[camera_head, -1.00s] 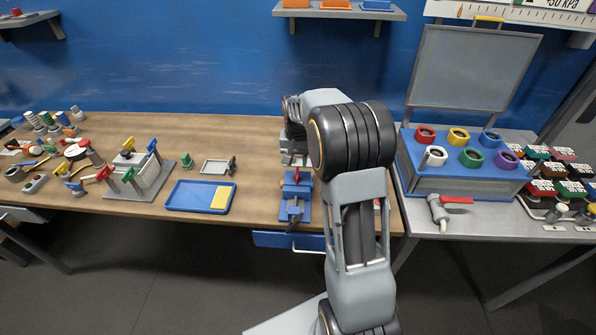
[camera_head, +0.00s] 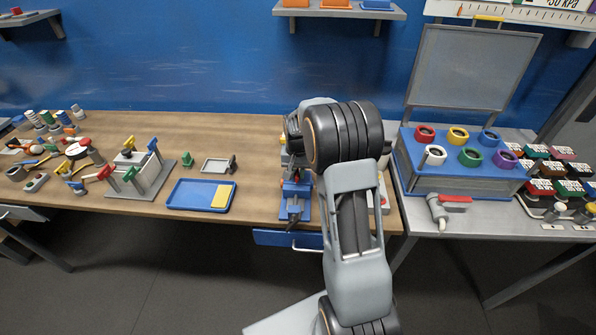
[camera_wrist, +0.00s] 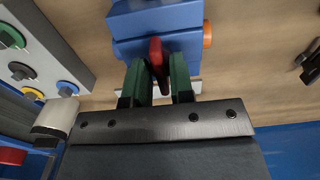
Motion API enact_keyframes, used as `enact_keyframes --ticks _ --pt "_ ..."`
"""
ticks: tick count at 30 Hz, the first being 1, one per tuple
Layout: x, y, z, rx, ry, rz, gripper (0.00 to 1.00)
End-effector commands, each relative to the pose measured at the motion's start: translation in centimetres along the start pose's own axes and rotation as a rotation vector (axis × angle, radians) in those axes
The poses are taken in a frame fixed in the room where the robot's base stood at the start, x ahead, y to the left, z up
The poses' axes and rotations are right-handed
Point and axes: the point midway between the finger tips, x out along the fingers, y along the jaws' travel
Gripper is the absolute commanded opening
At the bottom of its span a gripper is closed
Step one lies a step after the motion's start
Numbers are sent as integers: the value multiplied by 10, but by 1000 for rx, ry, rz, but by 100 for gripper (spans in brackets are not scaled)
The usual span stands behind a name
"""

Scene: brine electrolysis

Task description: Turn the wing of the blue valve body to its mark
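The blue valve body (camera_wrist: 160,22) is at the top middle of the wrist view, with an orange part on its right side. Its red wing (camera_wrist: 157,58) points toward the camera and leans slightly. My gripper (camera_wrist: 161,72) has one green finger on each side of the wing, and I see no clear gap between fingers and wing near the tips. In the head view the blue valve body (camera_head: 295,204) stands near the table's front edge, partly behind my arm. The wing is hidden there, and I cannot make out the mark in either view.
A blue tray (camera_head: 180,206) with a yellow block lies left of the valve on the wooden table (camera_head: 250,130). A blue rack (camera_head: 412,165) with coloured rings stands to the right. A red-handled valve (camera_head: 440,212) lies in front of that rack.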

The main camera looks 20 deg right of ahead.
Motion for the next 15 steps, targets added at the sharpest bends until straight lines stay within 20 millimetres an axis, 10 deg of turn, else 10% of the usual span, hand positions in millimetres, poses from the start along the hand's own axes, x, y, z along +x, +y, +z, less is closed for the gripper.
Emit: enact_keyframes --ticks 15 --pt "0 0 0 6 1 0 0"
